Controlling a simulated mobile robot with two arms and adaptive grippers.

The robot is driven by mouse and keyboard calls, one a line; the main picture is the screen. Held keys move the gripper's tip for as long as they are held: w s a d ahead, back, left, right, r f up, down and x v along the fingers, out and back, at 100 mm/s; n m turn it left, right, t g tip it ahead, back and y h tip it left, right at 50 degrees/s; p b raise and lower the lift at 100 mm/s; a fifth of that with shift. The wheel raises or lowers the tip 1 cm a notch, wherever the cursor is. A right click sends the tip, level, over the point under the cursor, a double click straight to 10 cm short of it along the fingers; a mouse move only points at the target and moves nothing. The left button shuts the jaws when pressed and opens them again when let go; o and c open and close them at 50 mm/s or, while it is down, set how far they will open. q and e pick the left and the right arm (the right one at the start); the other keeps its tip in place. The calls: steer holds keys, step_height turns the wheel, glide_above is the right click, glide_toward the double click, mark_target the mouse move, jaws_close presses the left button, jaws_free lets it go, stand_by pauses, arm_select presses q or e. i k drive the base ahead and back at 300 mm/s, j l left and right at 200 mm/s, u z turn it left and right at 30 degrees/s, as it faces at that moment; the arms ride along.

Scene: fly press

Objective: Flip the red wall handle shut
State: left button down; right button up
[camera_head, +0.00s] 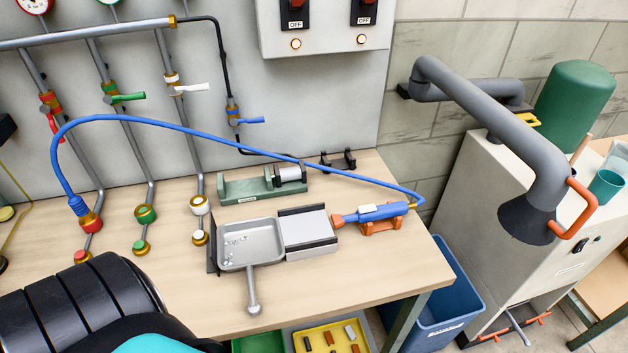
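The red wall handle (54,126) is a small lever on a valve with a red and brass collar (50,101), on the leftmost grey pipe of the back panel. It points down, roughly along its pipe. The blue hose passes close below it. Neither of my grippers shows in the head view, and nothing is touching the handle.
A green lever (128,97), a white lever (193,87) and a blue lever (251,120) point right, across their pipes. A blue hose (240,139) arches over the bench (180,290). A dark ribbed shape with teal covers the lower left.

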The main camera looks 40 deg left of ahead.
mark_target(44, 109)
steer(key=u, duration=2.5)
steer(key=j+u, duration=0.9)
